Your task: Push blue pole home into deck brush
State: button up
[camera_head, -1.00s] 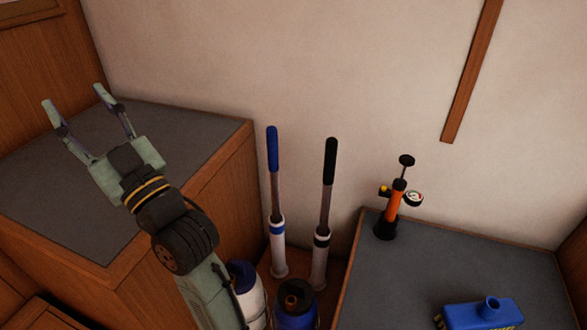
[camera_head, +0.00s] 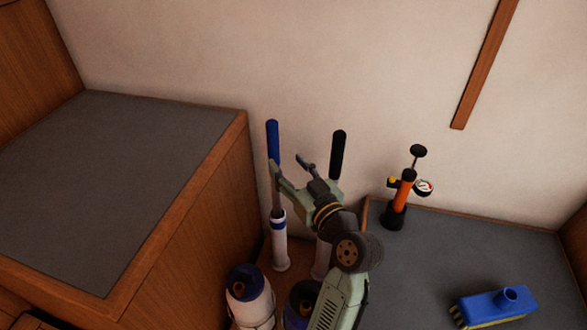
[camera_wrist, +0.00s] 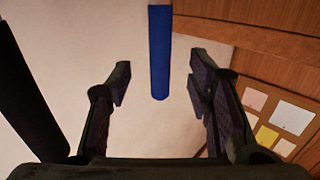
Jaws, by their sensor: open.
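The blue pole (camera_head: 273,141) stands upright against the wall in a white holder with a blue band (camera_head: 279,243). Its blue grip (camera_wrist: 160,55) shows between and beyond my fingers in the wrist view. My gripper (camera_head: 288,160) is open, close to the pole just below its blue grip, and holds nothing. In the head view one finger overlaps the pole; I cannot tell if they touch. The deck brush (camera_head: 490,304) looks to be the blue block with a round socket and yellow-black bristles, lying on the right grey top.
A black-gripped pole (camera_head: 338,154) stands right of the blue one, partly behind my gripper. An orange pump (camera_head: 403,198) with a gauge stands on the right grey top (camera_head: 420,270). White and blue containers (camera_head: 250,297) stand low in front. The left grey top (camera_head: 110,190) is clear.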

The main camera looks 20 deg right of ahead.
aim_at(275, 128)
jog(key=w, duration=0.2)
jog(key=w+a+p, duration=0.1)
jog(key=w, duration=0.2)
jog(key=w+p, duration=0.1)
jog(key=w, duration=0.2)
jog(key=shift+a, duration=0.3)
jog(key=shift+c, duration=0.4)
grip_shut()
jog(key=c, duration=0.5)
grip_release()
jog(key=shift+c, duration=0.2)
grip_shut()
jog(key=shift+r, duration=0.1)
notch_tip(275, 128, up, 6)
jog(key=p, duration=0.4)
jog(key=shift+r+p, duration=0.25)
jog(key=shift+p, duration=0.05)
notch_tip(275, 128, up, 25)
jog(key=shift+r, duration=0.15)
